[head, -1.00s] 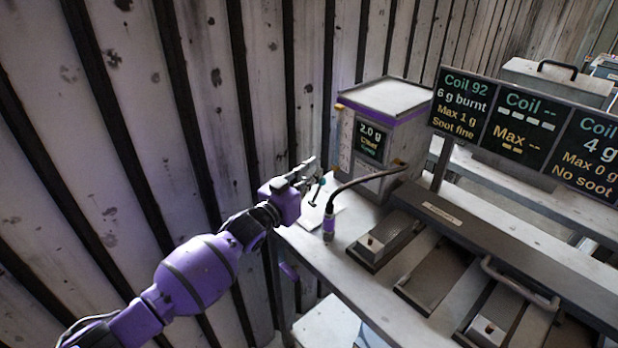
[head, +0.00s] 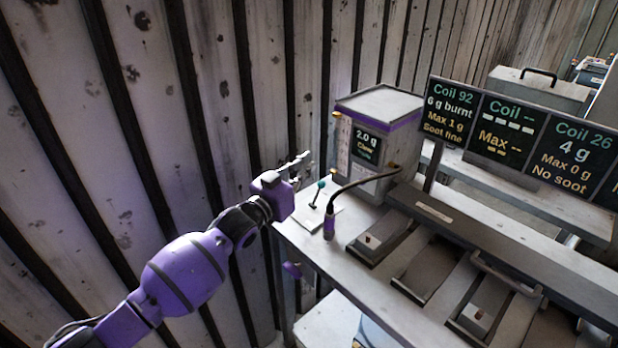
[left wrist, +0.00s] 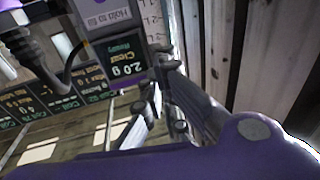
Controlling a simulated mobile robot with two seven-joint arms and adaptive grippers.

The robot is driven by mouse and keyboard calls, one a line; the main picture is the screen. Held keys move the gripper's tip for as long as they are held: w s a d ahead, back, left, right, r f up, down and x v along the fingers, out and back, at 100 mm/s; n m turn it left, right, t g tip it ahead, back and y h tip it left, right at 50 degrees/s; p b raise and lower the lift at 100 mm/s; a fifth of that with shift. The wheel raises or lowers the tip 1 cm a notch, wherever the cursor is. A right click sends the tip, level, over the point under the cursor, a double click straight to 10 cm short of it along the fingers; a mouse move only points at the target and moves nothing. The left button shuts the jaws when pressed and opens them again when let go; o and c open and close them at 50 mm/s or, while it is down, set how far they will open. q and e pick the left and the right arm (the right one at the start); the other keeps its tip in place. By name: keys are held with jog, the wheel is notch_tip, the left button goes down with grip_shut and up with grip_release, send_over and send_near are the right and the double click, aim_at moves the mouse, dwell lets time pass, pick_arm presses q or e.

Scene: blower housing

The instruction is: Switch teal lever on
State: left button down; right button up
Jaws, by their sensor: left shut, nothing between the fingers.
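The teal lever (head: 321,184) is a thin dark stick with a teal knob. It stands on a pale plate at the near left end of the bench and leans to the right in the head view. My left gripper (head: 305,160) is shut and empty, above and a little left of the knob, apart from it in the picture. Its shut fingers also show in the left wrist view (left wrist: 160,62), pointing towards the box with the readout. I cannot make out the lever in the left wrist view. My right gripper is not in view.
A white and purple box (head: 378,110) with a 2.0 g readout stands behind the lever. A black bent hose with a purple end (head: 329,225) stands close right of the lever. Trays (head: 382,236) and sign boards (head: 498,130) lie farther right. A ribbed wall is at left.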

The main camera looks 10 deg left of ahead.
pick_arm(q)
jog(key=s+r, duration=0.1)
jog(key=s+a+r, duration=0.2)
jog(key=r, duration=0.1)
jog(key=shift+s, duration=0.35)
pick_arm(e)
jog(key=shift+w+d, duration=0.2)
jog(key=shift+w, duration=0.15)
